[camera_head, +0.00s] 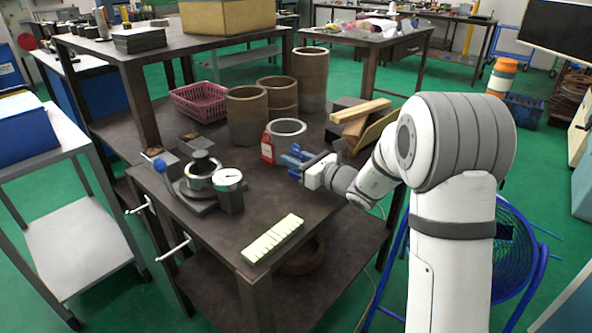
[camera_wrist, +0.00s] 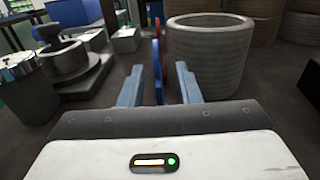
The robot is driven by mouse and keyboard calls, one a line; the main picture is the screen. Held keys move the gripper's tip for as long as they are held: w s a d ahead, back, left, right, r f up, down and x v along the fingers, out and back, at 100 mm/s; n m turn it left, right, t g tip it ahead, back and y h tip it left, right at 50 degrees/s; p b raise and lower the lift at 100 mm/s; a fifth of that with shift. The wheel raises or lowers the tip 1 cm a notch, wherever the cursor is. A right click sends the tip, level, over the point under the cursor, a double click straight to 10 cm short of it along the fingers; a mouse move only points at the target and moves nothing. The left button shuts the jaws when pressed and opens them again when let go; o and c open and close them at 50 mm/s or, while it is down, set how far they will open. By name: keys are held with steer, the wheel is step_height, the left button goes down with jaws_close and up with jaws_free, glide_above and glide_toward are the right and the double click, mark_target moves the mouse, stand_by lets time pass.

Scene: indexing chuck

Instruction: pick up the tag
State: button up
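A red tag (camera_head: 267,147) with a pale label stands upright on the dark bench, in front of a short grey ring. In the wrist view its red edge (camera_wrist: 155,48) shows thin, almost edge-on. A thin blue upright piece (camera_wrist: 158,75) stands nearer, in line with it; I cannot tell whether the two are joined. My gripper (camera_head: 291,160) is low over the bench, to the right of the red tag. In the wrist view its pale blue fingers (camera_wrist: 159,88) are open, one either side of the blue piece, with gaps on both sides.
The short grey ring (camera_wrist: 210,55) is close to my right finger. A chuck (camera_head: 201,175) with a dial gauge (camera_head: 229,180) stands at left. Tall brown cylinders (camera_head: 247,117) and wooden blocks (camera_head: 360,118) are behind. A pale ruled block (camera_head: 272,239) lies at the front edge.

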jaws_close()
stand_by(0.5)
